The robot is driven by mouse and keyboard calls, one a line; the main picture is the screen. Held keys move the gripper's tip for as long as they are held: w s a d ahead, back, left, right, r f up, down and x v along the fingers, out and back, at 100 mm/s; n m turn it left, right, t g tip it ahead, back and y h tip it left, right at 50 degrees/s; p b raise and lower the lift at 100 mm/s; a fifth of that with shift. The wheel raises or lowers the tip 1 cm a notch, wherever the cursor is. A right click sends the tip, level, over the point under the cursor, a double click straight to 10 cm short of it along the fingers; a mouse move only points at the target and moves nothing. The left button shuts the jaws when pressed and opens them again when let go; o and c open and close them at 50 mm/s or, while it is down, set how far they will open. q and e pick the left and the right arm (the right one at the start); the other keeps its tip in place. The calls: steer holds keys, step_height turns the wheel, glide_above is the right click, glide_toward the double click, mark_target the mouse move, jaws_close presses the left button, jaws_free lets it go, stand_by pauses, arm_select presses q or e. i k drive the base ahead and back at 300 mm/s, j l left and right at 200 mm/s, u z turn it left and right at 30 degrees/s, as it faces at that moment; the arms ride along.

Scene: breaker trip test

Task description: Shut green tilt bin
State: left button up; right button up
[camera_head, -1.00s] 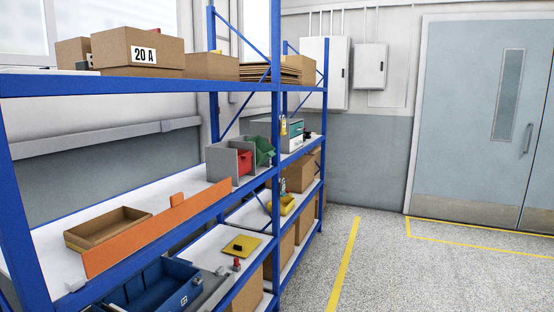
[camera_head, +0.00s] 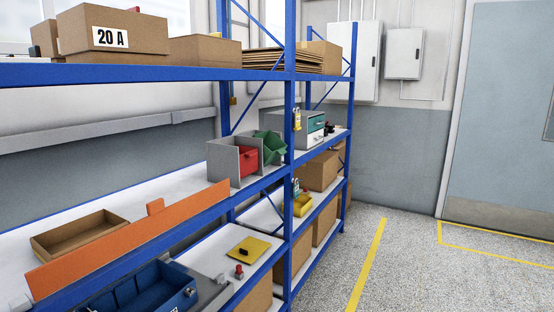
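The green tilt bin (camera_head: 271,146) sits in the grey bin housing on the middle shelf, near the blue upright. It is tipped outward and looks open. The red bin (camera_head: 249,161) beside it, to the left, sits more upright in the same grey housing (camera_head: 222,161). A blue upright partly covers the right side of the green bin's area. Neither of my grippers shows in the head view.
An orange board (camera_head: 130,238) runs along the shelf front, with a cardboard tray (camera_head: 80,235) behind it. A blue bin (camera_head: 150,290) and a yellow pad (camera_head: 249,248) lie lower. Blue uprights (camera_head: 289,120) frame the shelves. Floor at right is clear.

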mark_target(274, 147)
steer(key=i+u, duration=0.1)
steer(key=u, duration=0.3)
steer(key=i+l+u, duration=0.1)
steer(key=u, duration=0.3)
steer(key=i+l+u, duration=0.15)
steer(key=l, duration=0.15)
steer(key=i+l+u, duration=0.25)
steer(key=l, duration=0.35)
steer(key=i, duration=0.05)
